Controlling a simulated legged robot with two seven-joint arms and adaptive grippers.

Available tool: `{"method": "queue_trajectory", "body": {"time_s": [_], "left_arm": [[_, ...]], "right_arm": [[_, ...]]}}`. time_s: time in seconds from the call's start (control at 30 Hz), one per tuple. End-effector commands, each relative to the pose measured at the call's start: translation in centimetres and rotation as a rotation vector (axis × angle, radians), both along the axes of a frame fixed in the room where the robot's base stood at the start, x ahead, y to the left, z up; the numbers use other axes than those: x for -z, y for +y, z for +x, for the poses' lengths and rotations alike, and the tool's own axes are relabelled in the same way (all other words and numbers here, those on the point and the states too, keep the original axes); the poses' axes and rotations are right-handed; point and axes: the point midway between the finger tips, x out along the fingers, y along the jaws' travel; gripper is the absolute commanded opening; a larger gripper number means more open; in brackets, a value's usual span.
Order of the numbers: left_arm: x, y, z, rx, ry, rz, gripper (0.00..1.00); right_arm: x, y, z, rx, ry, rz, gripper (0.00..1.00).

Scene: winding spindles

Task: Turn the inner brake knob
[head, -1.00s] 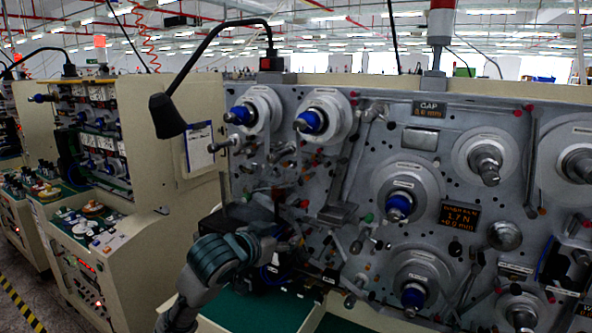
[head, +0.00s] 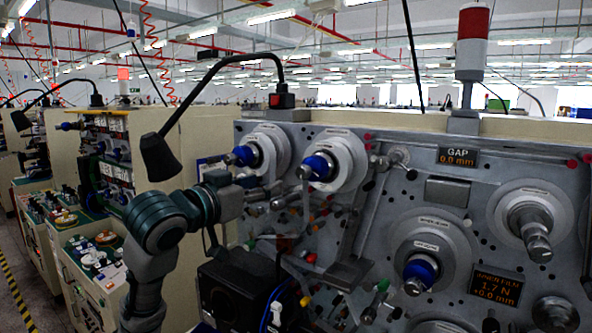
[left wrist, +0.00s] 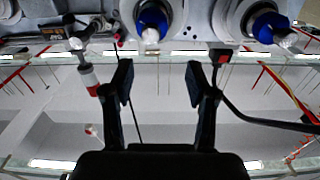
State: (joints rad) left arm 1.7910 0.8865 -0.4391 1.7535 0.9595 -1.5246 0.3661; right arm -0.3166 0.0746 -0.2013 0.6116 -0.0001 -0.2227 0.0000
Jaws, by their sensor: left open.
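I cannot tell which knob is the inner brake knob. The orange-lettered inner film display (head: 495,288) reads 1.7 N on the grey machine panel (head: 385,215). A blue-collared spindle (head: 420,270) stands left of it. Two more blue-collared spindles, the left one (head: 246,155) and the right one (head: 318,167), stand at the panel's upper left. My left gripper (head: 232,200) is in front of the panel, below the left spindle; its fingers are hard to make out there. In the left wrist view it (left wrist: 159,80) is open and empty, with a blue-collared spindle (left wrist: 153,25) beyond the fingers.
A black lamp (head: 160,157) on a bent arm hangs left of the panel, near my arm. A black box (head: 238,288) stands below my gripper. Several small knobs and rods crowd the panel. A red-and-white signal tower (head: 473,45) rises behind it.

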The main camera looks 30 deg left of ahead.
Motion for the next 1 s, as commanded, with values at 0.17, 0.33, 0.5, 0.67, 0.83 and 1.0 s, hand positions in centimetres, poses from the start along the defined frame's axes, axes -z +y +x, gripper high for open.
{"method": "queue_trajectory", "body": {"time_s": [0.17,0.33,0.5,0.67,0.83,1.0], "left_arm": [[-0.3,-1.1,4.5,0.001,0.005,0.003,0.57],[-0.5,-1.4,7.9,0.001,0.002,0.003,0.57],[-0.3,-0.9,10.3,0.000,0.001,-0.001,0.57],[-0.1,-0.7,11.4,-0.001,0.001,-0.002,0.57],[0.0,-0.7,11.5,-0.001,0.000,-0.001,0.57],[-0.1,-1.0,11.5,0.000,0.000,0.000,0.40]], "right_arm": [[-1.3,0.8,0.2,-0.002,-0.004,0.010,0.57],[-2.4,0.2,2.9,-0.002,-0.043,0.004,0.57],[-3.1,-0.8,3.5,0.000,-0.051,-0.008,0.57],[-3.2,-1.5,2.4,-0.001,-0.035,-0.016,0.57],[-3.2,-1.3,1.3,-0.001,-0.020,-0.015,0.57],[-3.1,0.1,1.5,0.001,-0.022,0.002,0.57]]}}
